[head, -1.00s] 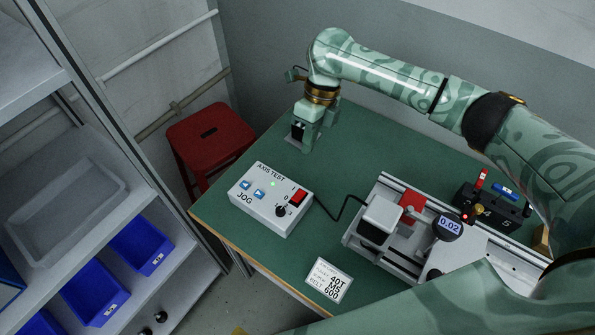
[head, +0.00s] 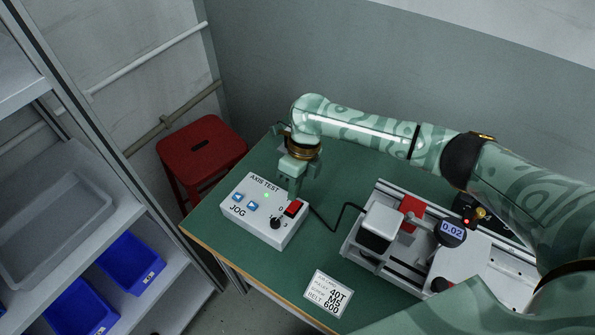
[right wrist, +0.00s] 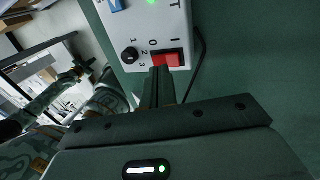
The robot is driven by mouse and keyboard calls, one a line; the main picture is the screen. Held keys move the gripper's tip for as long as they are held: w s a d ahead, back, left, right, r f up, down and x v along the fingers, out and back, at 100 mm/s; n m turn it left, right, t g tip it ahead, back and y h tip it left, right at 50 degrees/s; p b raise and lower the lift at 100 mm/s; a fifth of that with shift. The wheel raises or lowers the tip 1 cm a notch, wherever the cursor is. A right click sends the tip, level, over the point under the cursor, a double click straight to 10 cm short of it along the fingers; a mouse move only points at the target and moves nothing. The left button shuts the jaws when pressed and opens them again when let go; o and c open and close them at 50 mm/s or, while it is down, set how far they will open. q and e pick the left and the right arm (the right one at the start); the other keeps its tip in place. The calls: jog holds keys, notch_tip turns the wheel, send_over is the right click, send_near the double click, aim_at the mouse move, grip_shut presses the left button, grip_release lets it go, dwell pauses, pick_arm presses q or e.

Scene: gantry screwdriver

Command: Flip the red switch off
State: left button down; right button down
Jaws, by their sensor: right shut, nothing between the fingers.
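The red switch (head: 293,208) is a rocker on the top face of the white AXIS TEST box (head: 240,221), marked 0 and I. In the right wrist view the red switch (right wrist: 172,60) shows beside a black knob (right wrist: 129,55). My right gripper (head: 294,193) is shut and empty, pointing down at the switch's edge. In the right wrist view its fingertips (right wrist: 161,72) overlap the switch's near edge at the 0 side; I cannot tell whether they touch it. A green light (head: 266,195) on the box is lit.
A black cable runs from the box to the gantry rig (head: 408,255), which has a 0.02 display (head: 451,230). A label card (head: 328,294) lies on the green table (head: 270,275). A red stool (head: 200,145) and a shelf with blue bins (head: 131,262) stand left.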

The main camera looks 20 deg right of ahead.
aim_at(294, 206)
jog(key=shift+x, duration=1.4)
